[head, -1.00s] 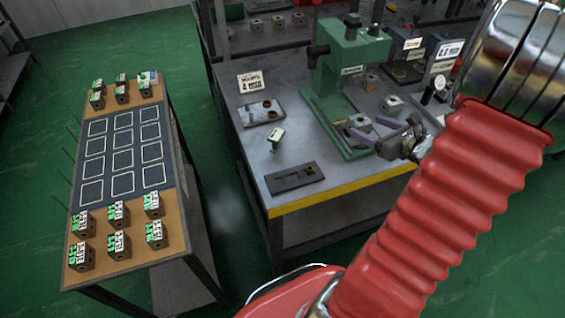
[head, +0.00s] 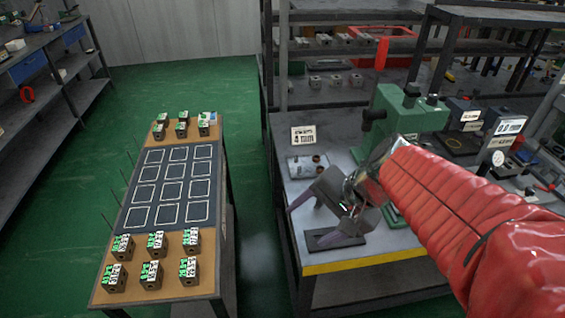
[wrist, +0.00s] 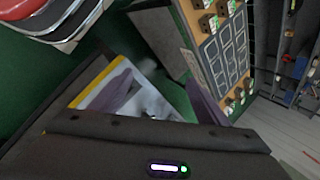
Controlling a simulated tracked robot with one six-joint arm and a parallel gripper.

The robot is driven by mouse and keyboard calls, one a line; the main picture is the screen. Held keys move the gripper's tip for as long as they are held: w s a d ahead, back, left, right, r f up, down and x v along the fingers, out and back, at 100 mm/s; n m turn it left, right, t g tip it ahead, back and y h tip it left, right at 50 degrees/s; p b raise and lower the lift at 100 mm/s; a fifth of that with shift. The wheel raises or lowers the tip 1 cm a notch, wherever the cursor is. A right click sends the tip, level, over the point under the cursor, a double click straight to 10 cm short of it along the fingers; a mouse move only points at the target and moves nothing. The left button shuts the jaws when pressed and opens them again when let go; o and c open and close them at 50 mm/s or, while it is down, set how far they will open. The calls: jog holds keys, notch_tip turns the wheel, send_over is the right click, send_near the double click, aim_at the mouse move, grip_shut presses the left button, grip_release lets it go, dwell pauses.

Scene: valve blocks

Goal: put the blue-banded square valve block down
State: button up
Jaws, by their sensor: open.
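My gripper (head: 317,219) is open over the left part of the grey workbench, its two purple fingers spread apart above a dark slotted plate (head: 322,240). No block shows between the fingers. In the wrist view the spread fingers of my gripper (wrist: 162,100) also appear empty. Several valve blocks with green and white labels stand on the narrow table at left. The block at its far right corner (head: 207,118) has a pale bluish patch on top. I cannot tell whether this is the blue-banded square block. My gripper and arm hide part of the bench.
The narrow table has a dark board (head: 172,188) with empty white-outlined squares, and blocks at both ends. A green press (head: 400,115) stands on the workbench behind my arm. Green floor separates the tables.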

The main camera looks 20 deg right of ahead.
jog(key=s+a+r+n+t+h, duration=0.1)
jog(key=s+r+n+h, duration=0.3)
jog(key=n, duration=0.6)
jog(key=shift+s+a+r, duration=0.45)
jog(key=shift+s+r, duration=0.05)
jog(key=shift+s, duration=0.4)
jog(key=shift+c, duration=0.5)
